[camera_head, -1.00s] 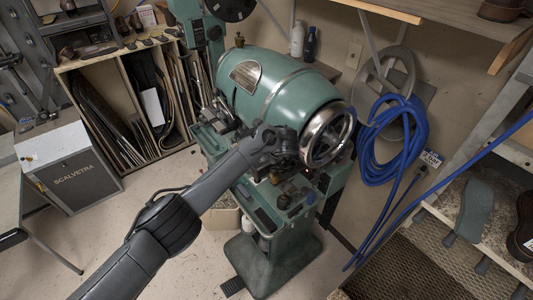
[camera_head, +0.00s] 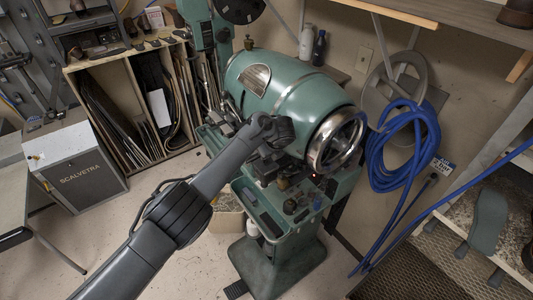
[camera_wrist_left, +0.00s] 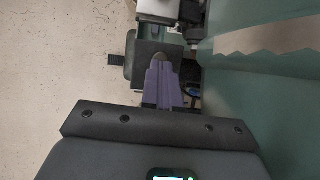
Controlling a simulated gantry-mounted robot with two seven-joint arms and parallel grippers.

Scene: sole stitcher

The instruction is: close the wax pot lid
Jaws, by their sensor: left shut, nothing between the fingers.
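My left gripper (camera_head: 268,150) is in front of the green stitching machine (camera_head: 285,92), left of its chrome handwheel (camera_head: 336,140). In the left wrist view its purple fingers (camera_wrist_left: 162,72) are together and empty. My right gripper is not in view.
A tray (camera_head: 270,226) with small jars and tools juts from the machine below the gripper. Blue hose (camera_head: 381,170) hangs on the wall at right. A shelf unit (camera_head: 132,78) and a grey Scalvetra cabinet (camera_head: 82,180) stand left. Floor is open at lower left.

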